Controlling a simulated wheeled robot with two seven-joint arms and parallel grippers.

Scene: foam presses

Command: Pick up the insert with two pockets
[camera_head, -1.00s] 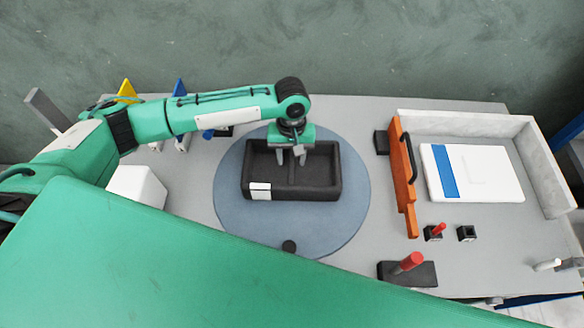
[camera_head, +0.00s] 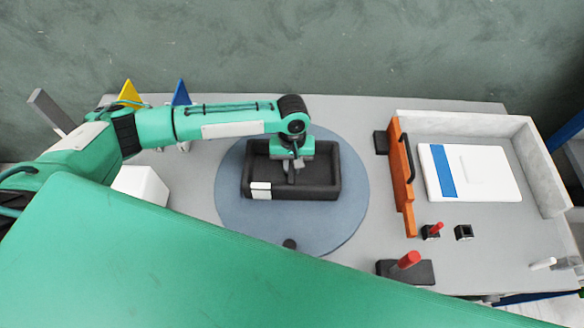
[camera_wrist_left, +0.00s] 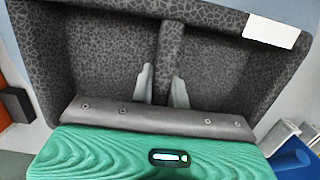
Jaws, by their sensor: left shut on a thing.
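The insert with two pockets (camera_head: 320,188) is a dark grey foam tray with a central divider and a white label on its front wall. It sits on the round blue turntable (camera_head: 235,205) in the head view. My left gripper (camera_head: 292,172) comes down into it from above and is shut on the divider. In the left wrist view the insert (camera_wrist_left: 95,50) fills most of the picture, and the two fingertips of the left gripper (camera_wrist_left: 160,85) stand on either side of the divider. I cannot tell any gap under the insert. My right gripper is not in view.
On the right, an orange fence (camera_head: 404,180) with a black handle stands beside a white panel (camera_head: 485,172) with a blue stripe. A red-handled block (camera_head: 405,268) is at the front. A white box (camera_head: 140,184) and yellow (camera_head: 130,92) and blue (camera_head: 180,93) triangles are at left.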

